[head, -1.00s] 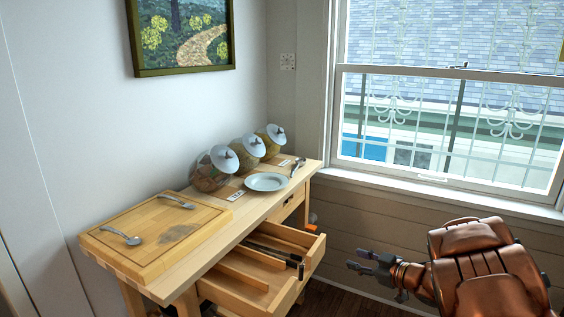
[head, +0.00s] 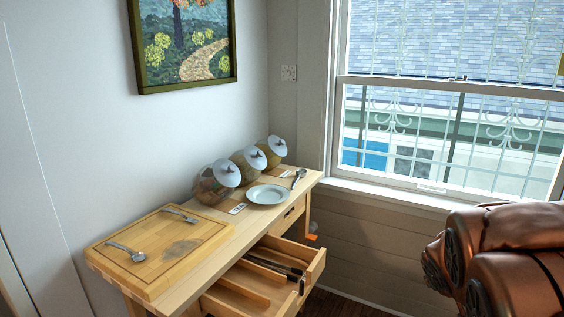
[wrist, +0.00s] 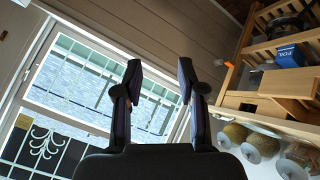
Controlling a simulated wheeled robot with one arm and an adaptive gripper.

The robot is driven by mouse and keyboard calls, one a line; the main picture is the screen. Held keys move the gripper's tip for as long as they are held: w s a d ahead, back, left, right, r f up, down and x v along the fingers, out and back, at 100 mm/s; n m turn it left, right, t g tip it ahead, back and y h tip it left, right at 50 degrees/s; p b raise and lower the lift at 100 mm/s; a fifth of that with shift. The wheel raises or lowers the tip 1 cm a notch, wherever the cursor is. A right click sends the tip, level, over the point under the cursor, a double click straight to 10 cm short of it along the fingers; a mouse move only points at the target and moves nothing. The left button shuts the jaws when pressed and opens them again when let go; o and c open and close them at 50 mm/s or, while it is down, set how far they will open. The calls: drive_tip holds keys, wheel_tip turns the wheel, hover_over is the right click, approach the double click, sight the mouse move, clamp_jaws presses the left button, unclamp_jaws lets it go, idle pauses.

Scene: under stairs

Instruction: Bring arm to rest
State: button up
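My arm's copper links (head: 500,255) are folded at the lower right of the head view, in front of the wall below the window. My gripper is out of sight in the head view. In the wrist view my gripper (wrist: 158,85) shows two dark fingers standing apart with nothing between them. Beyond them are the window and the wall, and the fingers touch nothing that I can see.
A wooden table (head: 225,235) stands along the left wall with an open drawer (head: 318,262). On it are a cutting board (head: 150,258) with two utensils, a plate (head: 268,194), a spoon (head: 298,178) and lidded jars (head: 215,180). A window (head: 450,110) is at right.

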drive_tip(key=s+a+g+y+p, duration=0.1)
drive_tip(key=s+a+g, duration=0.2)
drive_tip(key=s+a, duration=0.3)
drive_tip(key=s+a+g+y+p, duration=0.1)
drive_tip(key=s+a, duration=0.5)
drive_tip(key=s, duration=0.9)
drive_tip(key=s+a+g+y+p, duration=0.1)
drive_tip(key=s+a+g+y, duration=0.2)
drive_tip(key=s, duration=0.8)
drive_tip(key=a+g, duration=0.2)
drive_tip(key=a, duration=0.1)
drive_tip(key=shift+a+f+m, duration=0.2)
drive_tip(key=shift+m, duration=0.2)
drive_tip(key=shift+w, duration=0.1)
